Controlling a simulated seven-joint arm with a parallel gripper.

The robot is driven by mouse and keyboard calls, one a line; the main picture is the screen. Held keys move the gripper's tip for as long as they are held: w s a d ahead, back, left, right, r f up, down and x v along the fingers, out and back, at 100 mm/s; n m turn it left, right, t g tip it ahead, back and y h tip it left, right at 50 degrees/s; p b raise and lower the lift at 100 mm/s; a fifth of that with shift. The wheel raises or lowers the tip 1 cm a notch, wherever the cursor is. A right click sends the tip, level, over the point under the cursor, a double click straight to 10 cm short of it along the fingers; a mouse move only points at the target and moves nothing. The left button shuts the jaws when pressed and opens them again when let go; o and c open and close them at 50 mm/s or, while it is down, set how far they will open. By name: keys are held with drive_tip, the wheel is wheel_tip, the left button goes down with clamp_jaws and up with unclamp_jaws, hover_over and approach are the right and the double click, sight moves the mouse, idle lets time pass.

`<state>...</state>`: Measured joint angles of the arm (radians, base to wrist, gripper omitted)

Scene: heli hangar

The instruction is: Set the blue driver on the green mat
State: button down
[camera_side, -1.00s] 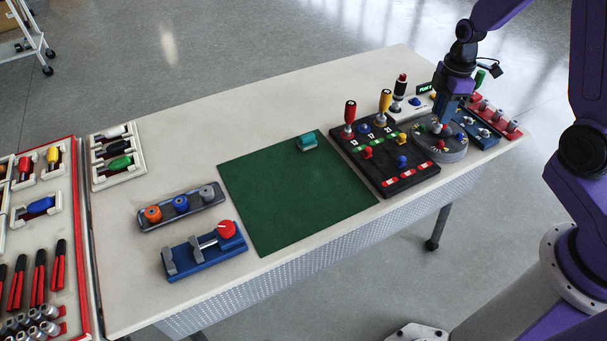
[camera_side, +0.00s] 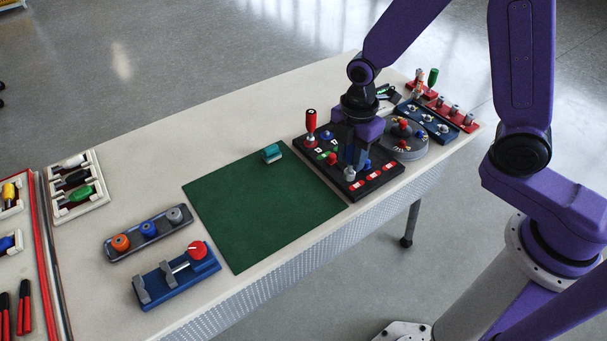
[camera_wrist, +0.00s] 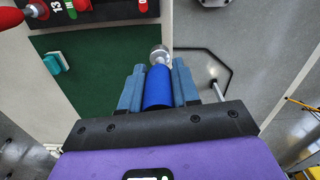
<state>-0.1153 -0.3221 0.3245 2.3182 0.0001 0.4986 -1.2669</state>
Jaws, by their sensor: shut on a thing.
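My gripper (camera_side: 355,158) is over the black board (camera_side: 380,186) in the side view, just right of the green mat (camera_side: 258,215). In the wrist view my gripper (camera_wrist: 158,85) is shut on the blue driver (camera_wrist: 158,90). Its blue handle lies between the two fingers, with a silver end past the fingertips. In the side view the blue fingers make the driver hard to tell apart. The mat also shows in the wrist view (camera_wrist: 110,65). It lies flat, with a teal block (camera_side: 271,153) at its far edge.
A red-handled driver (camera_side: 311,125) stands upright on the board, left of my gripper. A round grey dial stand (camera_side: 403,148) is to the right. A rack with three knobs (camera_side: 149,230) and a blue clamp fixture (camera_side: 176,275) lie left of the mat. Most of the mat is bare.

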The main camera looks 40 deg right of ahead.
drive_tip(key=shift+w+a+f, duration=0.5)
drive_tip(key=shift+w+f, duration=1.05)
drive_tip(key=shift+f, duration=0.3)
drive_tip(key=shift+w+a+f, duration=0.55)
drive_tip(key=shift+w+f, duration=0.95)
drive_tip(key=shift+f, duration=0.35)
drive_tip(key=shift+w+a+f, duration=0.5)
drive_tip(key=shift+w+f, duration=1.05)
drive_tip(key=shift+f, duration=0.3)
drive_tip(key=shift+f, duration=0.15)
drive_tip(key=c, duration=0.8)
unclamp_jaws()
wheel_tip(320, 180, up, 12)
drive_tip(key=shift+r, duration=0.2)
